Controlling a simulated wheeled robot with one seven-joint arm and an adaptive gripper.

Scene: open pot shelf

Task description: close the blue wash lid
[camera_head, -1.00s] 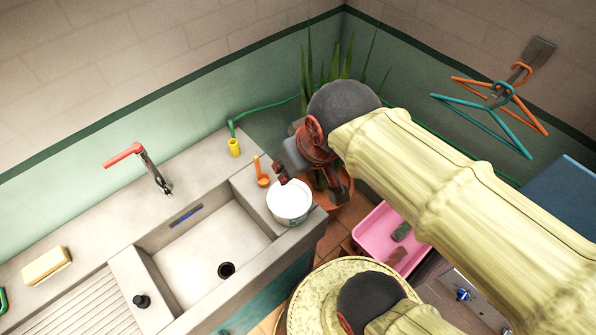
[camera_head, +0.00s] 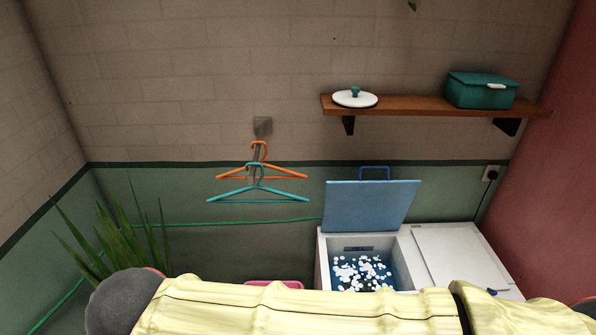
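The blue lid (camera_head: 369,206) stands raised and leans back towards the wall at the rear of the white washing machine (camera_head: 460,254). A blue handle (camera_head: 375,172) sits on its top edge. Below it the open tub (camera_head: 362,272) shows white foam on blue water. My arm crosses the bottom of the view in front of the machine. My gripper is outside the view, so its fingers are hidden from me.
A wooden shelf (camera_head: 420,106) above the machine holds a white pot lid (camera_head: 355,98) and a teal box (camera_head: 481,91). Orange and teal hangers (camera_head: 258,195) hang left of the lid. A plant (camera_head: 112,240) stands at the left, and part of a pink tray (camera_head: 275,284) shows behind my arm.

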